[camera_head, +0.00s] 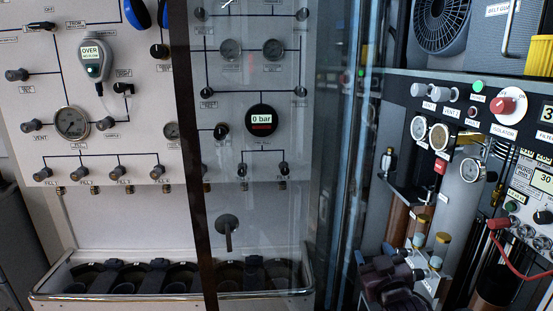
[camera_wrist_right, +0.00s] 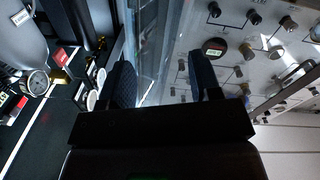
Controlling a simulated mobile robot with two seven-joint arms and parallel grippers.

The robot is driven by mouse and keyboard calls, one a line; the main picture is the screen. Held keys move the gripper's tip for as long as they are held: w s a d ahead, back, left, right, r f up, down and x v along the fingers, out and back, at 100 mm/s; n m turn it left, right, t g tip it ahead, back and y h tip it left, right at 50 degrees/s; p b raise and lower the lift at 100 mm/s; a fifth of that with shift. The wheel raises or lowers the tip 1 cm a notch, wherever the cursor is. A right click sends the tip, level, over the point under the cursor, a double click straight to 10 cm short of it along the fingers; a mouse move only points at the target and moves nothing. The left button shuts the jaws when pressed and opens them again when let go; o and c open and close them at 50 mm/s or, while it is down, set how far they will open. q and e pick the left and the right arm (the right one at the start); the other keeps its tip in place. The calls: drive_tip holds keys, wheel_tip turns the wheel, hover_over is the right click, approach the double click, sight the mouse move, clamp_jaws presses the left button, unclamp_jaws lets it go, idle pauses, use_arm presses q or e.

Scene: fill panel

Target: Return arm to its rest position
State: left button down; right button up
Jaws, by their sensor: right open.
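My right gripper (camera_head: 378,262) shows low in the head view, right of the glass edge, as dark jaws in front of the machine. In the right wrist view its two dark fingers (camera_wrist_right: 160,75) stand wide apart with nothing between them. The fill panel (camera_head: 130,135) is on the left of the head view, with gauges, knobs and a hanging handset marked OVER (camera_head: 92,60). The gripper is apart from the panel. A round gauge reading 0 bar (camera_head: 262,121) shows behind the glass. My left gripper is not in view.
The machine's control panel (camera_head: 480,105) with gauges and labelled knobs stands at the right, close to my right gripper. Gold-topped cylinders (camera_head: 443,238) and a red cable (camera_head: 513,262) are near it. A metal-rimmed trough (camera_head: 180,297) lies below the fill panel.

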drive_tip(key=s+d+f+m+g, duration=0.1)
drive_tip(key=s+d+f+g, duration=0.1)
drive_tip(key=s+f, duration=1)
drive_tip(key=s+d+f+m+g, duration=0.1)
drive_tip(key=s+d+f+g, duration=0.2)
drive_tip(key=s+f, duration=1)
drive_tip(key=s+g, duration=0.2)
drive_tip(key=s, duration=0.6)
drive_tip(key=shift+d+f+m+h+p, duration=0.2)
drive_tip(key=shift+f+m+h+p, duration=0.1)
